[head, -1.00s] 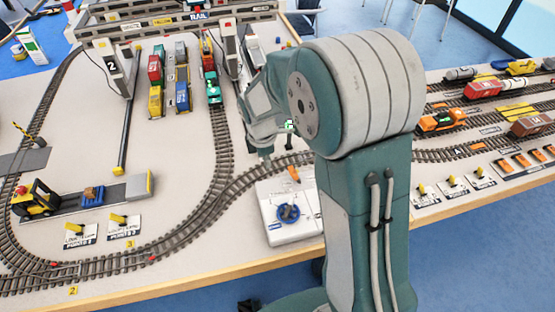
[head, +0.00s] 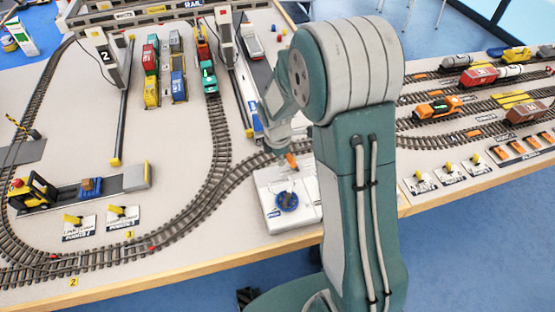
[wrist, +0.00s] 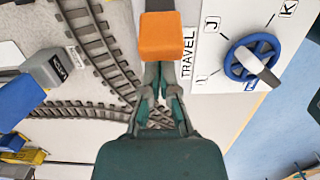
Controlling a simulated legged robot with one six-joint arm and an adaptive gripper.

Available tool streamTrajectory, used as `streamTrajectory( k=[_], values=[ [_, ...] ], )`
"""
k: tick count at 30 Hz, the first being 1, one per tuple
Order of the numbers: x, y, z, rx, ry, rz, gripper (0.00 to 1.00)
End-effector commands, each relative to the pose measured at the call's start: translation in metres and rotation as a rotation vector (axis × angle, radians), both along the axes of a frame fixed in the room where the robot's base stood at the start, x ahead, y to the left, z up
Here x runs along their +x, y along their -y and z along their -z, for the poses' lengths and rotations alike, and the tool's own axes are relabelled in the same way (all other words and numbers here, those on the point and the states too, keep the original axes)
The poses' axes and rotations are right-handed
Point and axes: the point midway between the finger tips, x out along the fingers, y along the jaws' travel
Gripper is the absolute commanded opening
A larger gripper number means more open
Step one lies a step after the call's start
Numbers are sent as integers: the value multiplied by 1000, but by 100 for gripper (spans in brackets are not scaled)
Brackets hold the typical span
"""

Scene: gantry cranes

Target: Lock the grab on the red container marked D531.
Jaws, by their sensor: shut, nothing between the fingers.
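My gripper (wrist: 160,80) is shut and empty, with its fingertips close to the orange handle (wrist: 161,37) beside the TRAVEL label in the wrist view. I cannot tell whether they touch it. In the head view my gripper (head: 283,155) is low over the white control box (head: 270,222), by the orange handle (head: 292,160). The box has a blue dial (head: 287,201), with marks J and K by the dial (wrist: 252,62). A red container (head: 150,56) stands in a row at the back left; the marking D531 is not readable. I cannot make out the grab.
Crane tower 2 (head: 103,50) and a second tower (head: 225,36) stand at the back. Blue and yellow wagons (head: 178,80) and a green locomotive (head: 208,76) sit between them. Curved track (head: 215,165) runs left of the box. Several wagons (head: 480,75) stand on tracks at right.

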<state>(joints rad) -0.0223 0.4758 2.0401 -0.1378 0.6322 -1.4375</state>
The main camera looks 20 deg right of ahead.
Motion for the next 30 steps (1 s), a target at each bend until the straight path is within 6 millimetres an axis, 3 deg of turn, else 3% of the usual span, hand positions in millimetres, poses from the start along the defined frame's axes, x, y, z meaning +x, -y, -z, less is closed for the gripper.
streamTrajectory(
  k=[30],
  values=[
    [0, 11, -7, 156, 1, 5, 0]
  ],
)
